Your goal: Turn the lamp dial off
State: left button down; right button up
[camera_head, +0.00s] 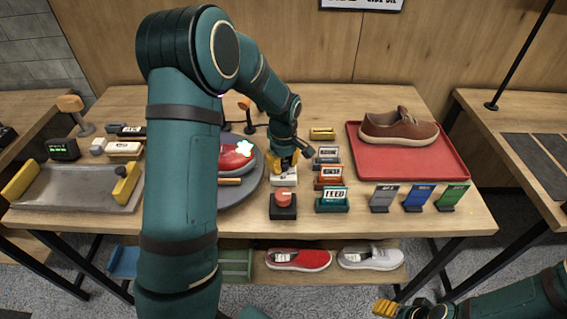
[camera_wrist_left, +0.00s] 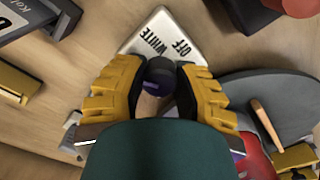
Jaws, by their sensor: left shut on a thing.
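The lamp dial is a dark round knob (camera_wrist_left: 159,76) on a white base (camera_wrist_left: 168,38) marked OFF and WHITE. The base also shows in the head view (camera_head: 284,178), at the middle of the table, with the knob hidden by my gripper there. My left gripper (camera_head: 285,160) is over the base, pointing down. In the left wrist view its yellow fingers (camera_wrist_left: 160,90) are shut on the knob, one on each side. Which way the knob points I cannot tell. My right gripper (camera_head: 385,308) is low at the bottom right, away from the table; its opening is unclear.
A red button box (camera_head: 283,205) stands in front of the dial. Small labelled card holders (camera_head: 332,200) stand close on its right. A round grey turntable (camera_head: 240,195) with a red shoe is on its left. A red tray (camera_head: 410,165) with a brown shoe lies further right.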

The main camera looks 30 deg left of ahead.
pick_arm(q)
jog(key=m+p, duration=0.1)
jog(key=m, duration=0.4)
jog(key=shift+m, duration=0.3)
jog(key=m+p, duration=0.1)
jog(key=m, duration=0.4)
jog(key=m+p, duration=0.1)
jog(key=m, duration=0.5)
jog(key=shift+s+m+p, duration=0.1)
jog(key=shift+m+p, duration=0.2)
jog(key=shift+m, duration=0.1)
jog(key=m+p, duration=0.1)
jog(key=m, duration=0.5)
jog(key=shift+f+p, duration=0.1)
jog(key=shift+p, duration=0.2)
jog(key=c, duration=0.6)
grip_release()
